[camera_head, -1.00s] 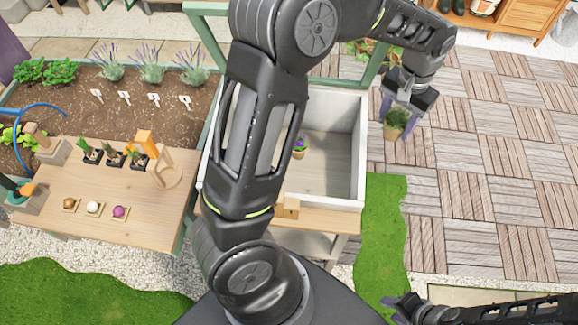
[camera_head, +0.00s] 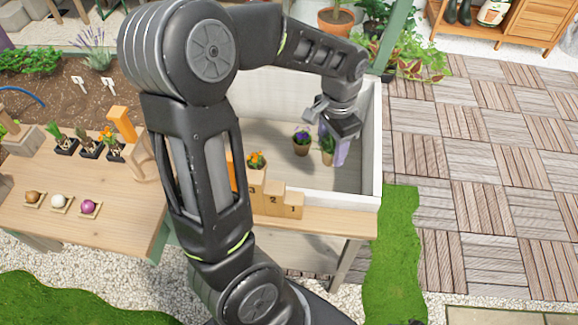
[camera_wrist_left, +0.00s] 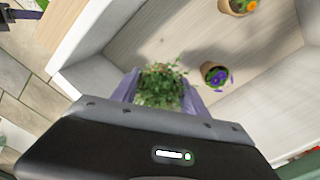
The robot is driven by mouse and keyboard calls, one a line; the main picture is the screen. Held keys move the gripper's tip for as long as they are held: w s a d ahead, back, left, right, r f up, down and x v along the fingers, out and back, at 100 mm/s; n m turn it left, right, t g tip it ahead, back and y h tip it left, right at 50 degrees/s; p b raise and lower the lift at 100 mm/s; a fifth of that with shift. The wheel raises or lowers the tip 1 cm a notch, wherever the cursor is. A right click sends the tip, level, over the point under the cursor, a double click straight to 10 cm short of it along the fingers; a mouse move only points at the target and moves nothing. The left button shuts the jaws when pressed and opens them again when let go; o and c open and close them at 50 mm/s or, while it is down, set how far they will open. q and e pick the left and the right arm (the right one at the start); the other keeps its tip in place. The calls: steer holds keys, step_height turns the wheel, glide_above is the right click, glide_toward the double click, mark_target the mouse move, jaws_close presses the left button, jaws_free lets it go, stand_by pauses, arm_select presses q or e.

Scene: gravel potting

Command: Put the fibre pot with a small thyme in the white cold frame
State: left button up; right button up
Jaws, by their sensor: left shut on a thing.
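The fibre pot with the small thyme (camera_head: 327,150) is between the fingers of my left gripper (camera_head: 338,150), which is shut on it. In the left wrist view the thyme's green leaves (camera_wrist_left: 160,85) fill the space between the purple fingers and hide the pot. The white cold frame (camera_head: 371,150) is open at the top. The gripper and pot are inside its outline, near the right wall. I cannot tell whether the pot touches the floor. A purple fingertip and dark part at the left wrist view's top left may be my right gripper (camera_wrist_left: 8,16).
A pot with purple flowers (camera_head: 301,143) stands in the frame just left of the thyme. An orange-flowered pot (camera_head: 256,163) shows near numbered wooden steps (camera_head: 272,200) at the front. Bare floor lies between the pots. My left arm hides the frame's left part.

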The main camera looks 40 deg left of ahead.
mark_target(329, 163)
arm_select(q)
steer(key=shift+f+b, duration=0.3)
steer(key=shift+f, duration=2.8)
steer(key=shift+f, duration=1.9)
steer(key=shift+f+b, duration=0.2)
steer(key=shift+b, duration=0.2)
steer(key=o, duration=1.4)
